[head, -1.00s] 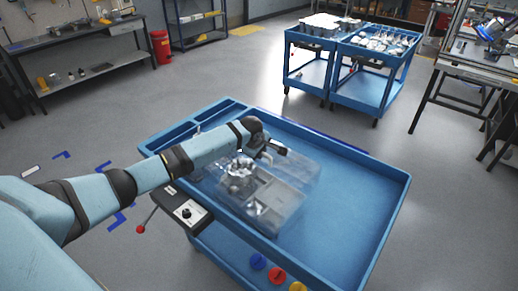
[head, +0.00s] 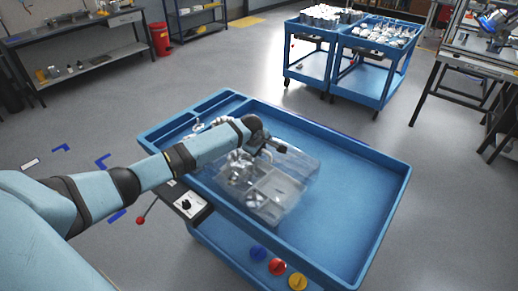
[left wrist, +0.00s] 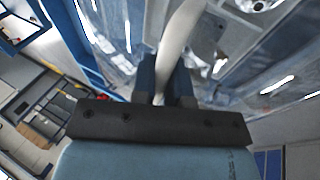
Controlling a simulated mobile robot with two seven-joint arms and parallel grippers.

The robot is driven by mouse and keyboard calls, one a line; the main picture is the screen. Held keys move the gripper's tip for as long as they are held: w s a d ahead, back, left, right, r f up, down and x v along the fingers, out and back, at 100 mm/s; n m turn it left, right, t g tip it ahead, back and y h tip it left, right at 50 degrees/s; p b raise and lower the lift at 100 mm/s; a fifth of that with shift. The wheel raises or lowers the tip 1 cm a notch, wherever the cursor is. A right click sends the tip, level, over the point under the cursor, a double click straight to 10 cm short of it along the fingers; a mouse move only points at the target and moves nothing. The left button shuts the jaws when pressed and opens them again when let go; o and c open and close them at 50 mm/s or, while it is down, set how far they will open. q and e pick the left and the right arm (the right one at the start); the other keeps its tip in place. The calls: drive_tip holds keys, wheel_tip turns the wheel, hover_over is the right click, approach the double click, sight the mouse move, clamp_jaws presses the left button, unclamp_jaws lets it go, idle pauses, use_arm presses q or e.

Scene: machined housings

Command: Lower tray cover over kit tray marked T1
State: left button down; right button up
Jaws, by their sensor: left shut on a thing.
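The tray cover (head: 299,163) is a clear, see-through box on the blue cart's top. My left gripper (head: 268,150) is above it. In the left wrist view, the fingers (left wrist: 165,82) are shut on the cover's pale curved handle (left wrist: 178,35). The grey kit tray (head: 268,204) shows through and below the cover, with a metal housing (head: 240,168) and several compartments. The cover overlaps the tray in the picture; I cannot tell whether its rim touches it. The T1 mark is not readable. My right gripper is not in view.
The blue cart top (head: 345,205) has a raised rim and is clear on the right. A narrow side compartment (head: 190,123) runs along its left. A control box (head: 186,204) with a red-knobbed lever is at its near left. Two loaded blue carts (head: 350,50) stand behind.

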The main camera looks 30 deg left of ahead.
use_arm(q)
drive_tip(key=shift+f, duration=0.5)
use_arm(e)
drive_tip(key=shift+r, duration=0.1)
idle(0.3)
use_arm(q)
drive_tip(key=c, duration=1.1)
unclamp_jaws()
drive_tip(key=shift+o, duration=0.2)
